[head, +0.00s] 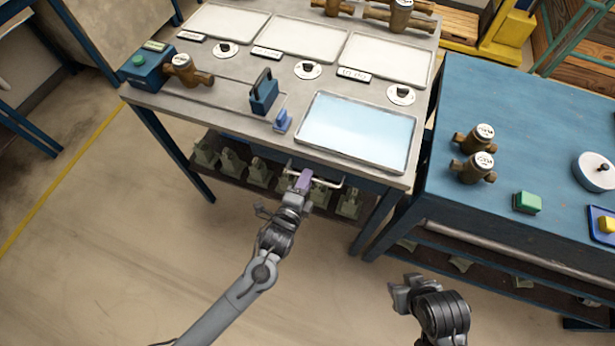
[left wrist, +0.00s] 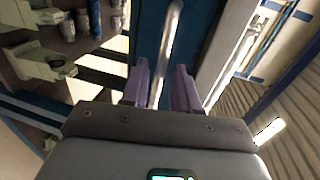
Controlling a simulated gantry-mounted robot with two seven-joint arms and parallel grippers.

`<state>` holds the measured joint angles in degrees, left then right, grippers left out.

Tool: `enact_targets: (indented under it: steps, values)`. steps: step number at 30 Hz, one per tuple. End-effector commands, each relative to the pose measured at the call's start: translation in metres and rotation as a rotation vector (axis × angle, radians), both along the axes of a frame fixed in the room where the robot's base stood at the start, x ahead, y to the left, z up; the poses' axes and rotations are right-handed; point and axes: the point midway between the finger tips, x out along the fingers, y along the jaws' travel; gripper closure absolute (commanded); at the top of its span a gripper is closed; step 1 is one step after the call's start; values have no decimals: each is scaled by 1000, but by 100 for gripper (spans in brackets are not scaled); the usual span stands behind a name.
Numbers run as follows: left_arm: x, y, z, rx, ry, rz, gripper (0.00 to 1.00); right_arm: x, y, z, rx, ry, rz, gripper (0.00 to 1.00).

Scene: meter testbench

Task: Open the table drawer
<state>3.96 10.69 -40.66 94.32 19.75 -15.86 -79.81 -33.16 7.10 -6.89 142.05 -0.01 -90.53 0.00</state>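The table drawer's handle (head: 328,183) is a pale metal bar below the front edge of the grey-topped table (head: 245,118). The drawer front is mostly hidden under the tabletop in the head view; no gap shows there. My left gripper (head: 304,180) is at the handle with its purple fingers. In the left wrist view the handle bar (left wrist: 167,50) runs between the two fingers of my left gripper (left wrist: 161,88), with space visible beside it, so it is open around the bar. A dark blue panel (left wrist: 203,30) lies behind the bar. My right gripper (head: 408,292) is low at the right, away from the table.
The tabletop holds a light-blue tray (head: 357,130), a blue handled block (head: 264,93) and brass meters. A blue table (head: 530,130) with more meters stands close on the right. A lower shelf with several grey-green parts (head: 232,163) is beneath. The floor at left is clear.

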Motion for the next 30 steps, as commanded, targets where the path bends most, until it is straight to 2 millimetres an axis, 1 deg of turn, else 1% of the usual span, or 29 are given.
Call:
enact_targets:
  steps: [1,6,17,21,23,30]
  values:
    - [6,-2,-2,0,-1,1,70,0,-1,-3,-3,1,1,60]
    - [17,-5,-3,-1,-1,1,70,-1,-1,-5,-4,2,2,60]
    - [19,-6,-4,-1,0,1,70,-1,0,-5,2,2,-1,60]
    - [19,-6,-4,-1,0,1,92,-1,1,-5,5,2,-4,60]
    - [19,-6,-4,-1,0,1,100,-1,1,-5,6,2,-4,60]
    - [19,-6,-4,-1,0,1,100,-1,2,-5,8,1,-6,60]
